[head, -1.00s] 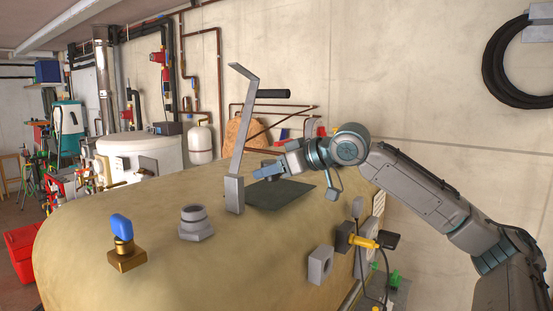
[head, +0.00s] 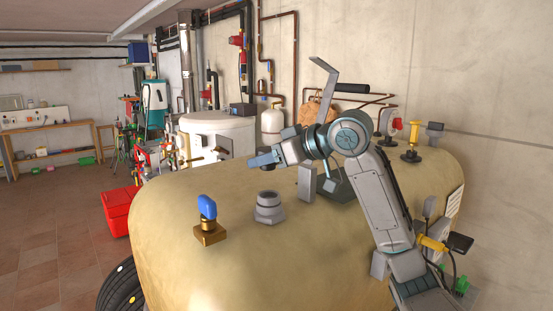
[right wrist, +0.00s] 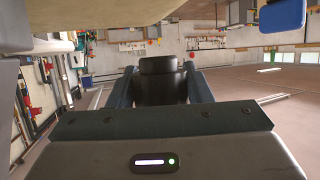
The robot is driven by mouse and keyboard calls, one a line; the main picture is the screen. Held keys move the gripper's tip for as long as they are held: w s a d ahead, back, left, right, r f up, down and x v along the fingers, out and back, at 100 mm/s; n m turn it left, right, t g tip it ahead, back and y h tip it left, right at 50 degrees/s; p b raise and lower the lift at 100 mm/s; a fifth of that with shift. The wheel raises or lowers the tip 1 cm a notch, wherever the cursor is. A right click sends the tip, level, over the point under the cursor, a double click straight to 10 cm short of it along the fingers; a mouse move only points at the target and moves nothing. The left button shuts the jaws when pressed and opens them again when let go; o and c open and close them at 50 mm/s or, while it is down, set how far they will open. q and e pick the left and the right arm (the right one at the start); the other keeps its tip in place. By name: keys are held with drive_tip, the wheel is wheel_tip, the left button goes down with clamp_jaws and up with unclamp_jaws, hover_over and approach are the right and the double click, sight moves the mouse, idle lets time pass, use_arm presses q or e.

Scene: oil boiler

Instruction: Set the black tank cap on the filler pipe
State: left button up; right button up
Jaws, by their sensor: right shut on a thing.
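The black tank cap (right wrist: 160,85) is held between the two fingers of my right gripper, as the right wrist view shows. In the head view my right gripper (head: 264,161) is above the tank top, and I cannot make out the cap there. The filler pipe (head: 269,207) appears to be the grey stub with a hexagonal base standing upright on the tank. My right gripper is above and behind it in the picture, clear of it. My left gripper is not in view.
The big tan tank (head: 210,265) fills the middle. A blue-topped brass valve (head: 208,220) stands left of the stub. A tall grey bent bar (head: 306,183) rises right of it, close to my right arm. A red crate (head: 118,210) is on the floor at left.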

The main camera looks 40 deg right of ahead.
drive_tip(key=shift+s+a+r, duration=0.1)
drive_tip(key=shift+s+r, duration=0.05)
drive_tip(key=shift+s, duration=0.15)
drive_tip(key=shift+s+a+r, duration=0.35)
drive_tip(key=shift+s, duration=0.3)
drive_tip(key=shift+w+f, duration=0.15)
drive_tip(key=shift+f, duration=0.1)
drive_tip(key=shift+w+d+f+b, duration=0.15)
drive_tip(key=shift+f+b, duration=0.4)
drive_tip(key=shift+f, duration=0.25)
drive_tip(key=shift+w+d+f+b, duration=0.1)
drive_tip(key=shift+f+b, duration=0.45)
drive_tip(key=shift+f, duration=0.2)
drive_tip(key=shift+s+f, duration=0.1)
drive_tip(key=shift+f, duration=0.25)
drive_tip(key=shift+a+f+b, duration=0.1)
drive_tip(key=shift+f+b, duration=0.3)
drive_tip(key=shift+b, duration=0.1)
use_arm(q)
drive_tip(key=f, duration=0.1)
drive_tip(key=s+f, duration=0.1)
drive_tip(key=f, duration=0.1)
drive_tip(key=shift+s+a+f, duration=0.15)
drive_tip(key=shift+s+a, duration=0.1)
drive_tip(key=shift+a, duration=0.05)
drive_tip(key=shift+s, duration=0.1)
